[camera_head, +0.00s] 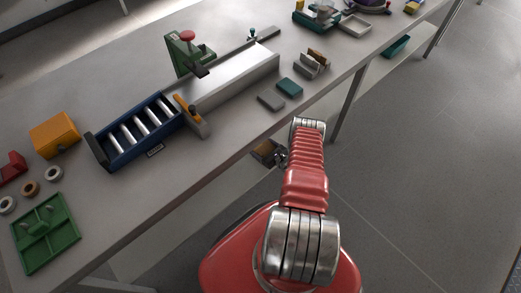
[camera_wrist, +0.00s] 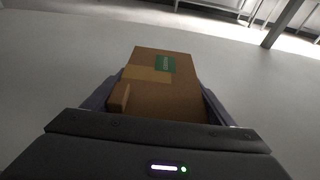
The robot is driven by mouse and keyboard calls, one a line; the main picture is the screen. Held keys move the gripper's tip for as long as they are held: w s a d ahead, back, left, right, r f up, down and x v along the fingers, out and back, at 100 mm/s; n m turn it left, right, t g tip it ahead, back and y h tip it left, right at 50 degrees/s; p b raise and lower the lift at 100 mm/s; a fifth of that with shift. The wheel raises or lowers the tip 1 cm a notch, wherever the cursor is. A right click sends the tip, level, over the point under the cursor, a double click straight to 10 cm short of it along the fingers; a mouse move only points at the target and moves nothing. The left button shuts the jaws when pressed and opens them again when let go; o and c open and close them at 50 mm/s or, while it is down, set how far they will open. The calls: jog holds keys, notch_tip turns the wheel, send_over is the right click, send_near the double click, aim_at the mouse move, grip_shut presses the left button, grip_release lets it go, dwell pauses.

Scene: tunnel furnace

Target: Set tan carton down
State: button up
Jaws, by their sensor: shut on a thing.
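The tan carton (camera_wrist: 165,85) fills the middle of the wrist view, with a green label and a paler tape strip on its face. My gripper (camera_wrist: 160,100) is shut on it, with a dark finger along each side. In the head view the carton (camera_head: 264,150) is a small brown shape beside the end of my red arm, off the near edge of the workbench (camera_head: 225,130). It is partly hidden there by the wrist, and the fingers are too small to tell apart.
On the bench stand a blue roller tray (camera_head: 137,131), a grey metal channel (camera_head: 228,78), an orange box (camera_head: 55,134), a green tray (camera_head: 45,233) and a green press (camera_head: 188,52). Flat grey and teal blocks (camera_head: 289,87) lie near the front edge. Open floor (camera_head: 430,180) lies right.

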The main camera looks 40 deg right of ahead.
jog(key=shift+f, duration=1.8)
jog(key=o, duration=1.1)
jog(key=shift+f, duration=0.1)
jog(key=v, duration=1.2)
jog(key=shift+a, duration=0.15)
